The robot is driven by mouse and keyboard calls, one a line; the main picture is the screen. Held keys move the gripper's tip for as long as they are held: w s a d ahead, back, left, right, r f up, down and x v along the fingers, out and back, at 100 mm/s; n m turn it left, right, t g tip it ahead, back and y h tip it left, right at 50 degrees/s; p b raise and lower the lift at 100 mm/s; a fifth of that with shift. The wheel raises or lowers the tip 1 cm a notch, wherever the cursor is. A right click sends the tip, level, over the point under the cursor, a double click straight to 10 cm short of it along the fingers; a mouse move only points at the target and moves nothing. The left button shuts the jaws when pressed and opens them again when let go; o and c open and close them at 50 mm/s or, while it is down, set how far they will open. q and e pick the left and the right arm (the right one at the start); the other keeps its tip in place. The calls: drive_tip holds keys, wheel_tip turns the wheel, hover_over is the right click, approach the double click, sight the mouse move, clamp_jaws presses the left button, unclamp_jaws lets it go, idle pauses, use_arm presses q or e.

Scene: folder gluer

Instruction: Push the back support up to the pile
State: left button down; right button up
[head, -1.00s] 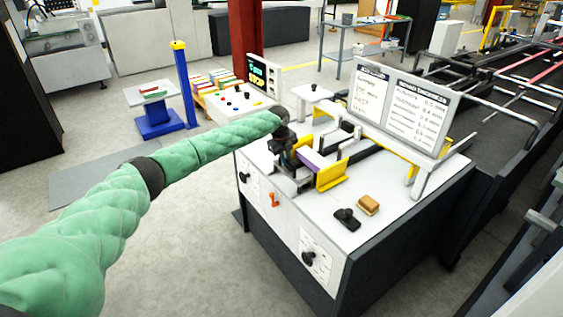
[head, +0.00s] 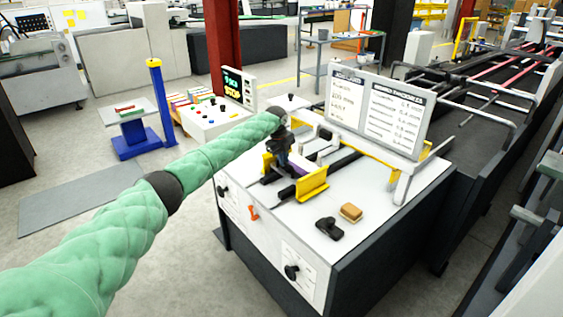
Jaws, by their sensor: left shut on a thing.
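My left gripper (head: 279,153) reaches down over the top of the machine table. It is shut on a dark part that I take for the back support, which is mostly hidden by the jaws. The pile (head: 299,171) shows as a small purple block just right of the gripper, partly covered by it. A yellow upright plate (head: 312,184) stands along the pile's near right side. Whether the back support touches the pile cannot be made out. My right gripper is not in view.
The white machine table (head: 375,190) also carries a black knob part (head: 329,228), a tan block (head: 351,212) and a two-panel sign (head: 374,110). A control box (head: 219,112) with a lit display stands behind left. Dark conveyor rails run off to the right.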

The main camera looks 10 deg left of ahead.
use_arm(q)
drive_tip(key=shift+a, duration=0.1)
drive_tip(key=c, duration=1.5)
unclamp_jaws()
drive_tip(key=shift+o, duration=0.2)
drive_tip(key=shift+r, duration=0.1)
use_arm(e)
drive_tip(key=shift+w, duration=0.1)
